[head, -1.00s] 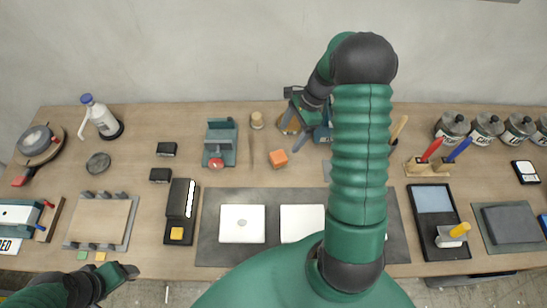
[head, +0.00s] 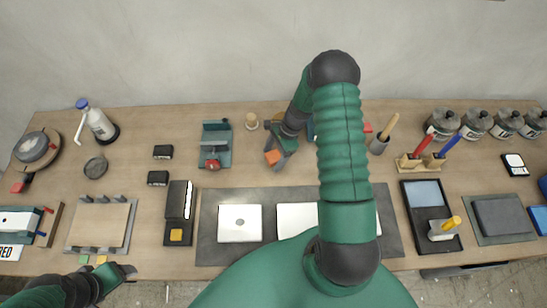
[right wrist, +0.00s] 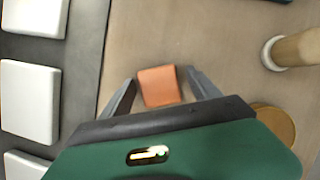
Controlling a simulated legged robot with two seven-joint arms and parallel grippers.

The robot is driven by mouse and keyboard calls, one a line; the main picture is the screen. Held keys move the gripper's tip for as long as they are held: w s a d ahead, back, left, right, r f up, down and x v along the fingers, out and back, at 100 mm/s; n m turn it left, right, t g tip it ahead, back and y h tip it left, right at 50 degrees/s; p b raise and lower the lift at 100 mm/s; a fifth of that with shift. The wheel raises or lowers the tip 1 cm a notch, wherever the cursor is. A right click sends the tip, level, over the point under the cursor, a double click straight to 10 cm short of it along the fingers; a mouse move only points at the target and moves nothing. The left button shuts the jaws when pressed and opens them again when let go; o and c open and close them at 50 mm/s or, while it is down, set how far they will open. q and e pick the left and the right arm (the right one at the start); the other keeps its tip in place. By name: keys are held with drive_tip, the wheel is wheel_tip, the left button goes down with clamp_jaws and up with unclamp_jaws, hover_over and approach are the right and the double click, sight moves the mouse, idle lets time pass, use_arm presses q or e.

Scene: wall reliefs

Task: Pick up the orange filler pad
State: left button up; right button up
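The orange filler pad (head: 272,157) is a small orange block on the wooden table, behind the dark mat. My right gripper (head: 279,151) is over it and partly hides it in the head view. In the right wrist view, the orange pad (right wrist: 159,87) lies between the two spread grey fingers of the right gripper (right wrist: 161,77), with a gap on each side. Whether the fingers are down at the pad's height is hard to tell. My left gripper (head: 126,271) is low at the front left, away from the pad; its finger opening is unclear.
A green fixture with a red knob (head: 215,146) stands left of the pad. A wooden cylinder (head: 252,121) is behind it. White plates (head: 240,223) lie on the dark mat (head: 222,257) in front.

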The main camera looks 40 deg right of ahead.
sight(271, 159)
drive_tip(key=c, duration=1.3)
drive_tip(key=shift+r, duration=0.15)
drive_tip(key=shift+d+r, duration=0.1)
drive_tip(key=shift+r, duration=0.1)
drive_tip(key=r, duration=0.1)
drive_tip(key=r+b, duration=0.1)
drive_tip(key=shift+s+a+r, duration=0.35)
drive_tip(key=shift+s+r, duration=0.05)
drive_tip(key=s+a+b, duration=0.1)
drive_tip(key=s+a, duration=0.2)
drive_tip(key=s+a+r+b, duration=0.1)
drive_tip(key=s+a, duration=0.2)
drive_tip(key=s, duration=0.1)
drive_tip(key=s+a+b, duration=0.2)
drive_tip(key=s+a, duration=0.2)
drive_tip(key=shift+s+r, duration=0.25)
drive_tip(key=shift+r, duration=0.05)
drive_tip(key=shift+d, duration=0.1)
